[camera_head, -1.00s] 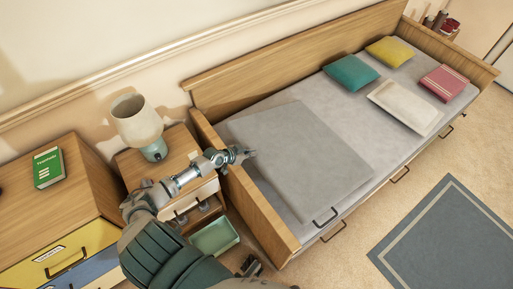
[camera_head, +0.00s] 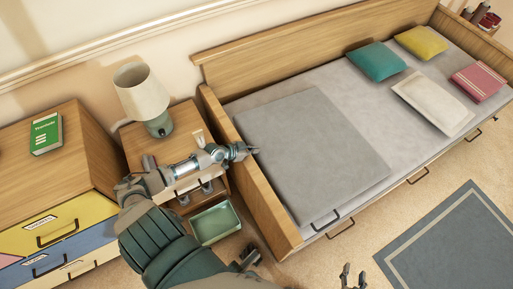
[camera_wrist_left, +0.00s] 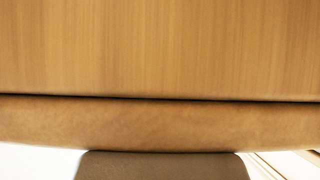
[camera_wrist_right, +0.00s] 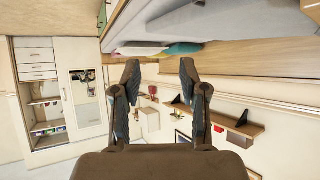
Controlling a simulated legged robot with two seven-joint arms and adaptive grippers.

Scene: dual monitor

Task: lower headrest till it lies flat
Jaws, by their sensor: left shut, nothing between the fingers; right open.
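My left gripper (camera_head: 246,152) is shut and empty, at the top of the wooden end board beside the headrest's left edge. The left wrist view shows mostly close wood (camera_wrist_left: 160,50), and its fingertips are hidden there. My right gripper (camera_head: 353,277) is open and empty, low over the floor; its spread fingers show in the right wrist view (camera_wrist_right: 162,85).
The wooden end board (camera_head: 250,180) stands between the nightstand (camera_head: 165,150) and the bed. A lamp (camera_head: 143,98) stands on the nightstand, and a green bin (camera_head: 214,222) is below. Pillows (camera_head: 435,103) lie further along the bed. Floor in front is open, with a rug (camera_head: 445,240).

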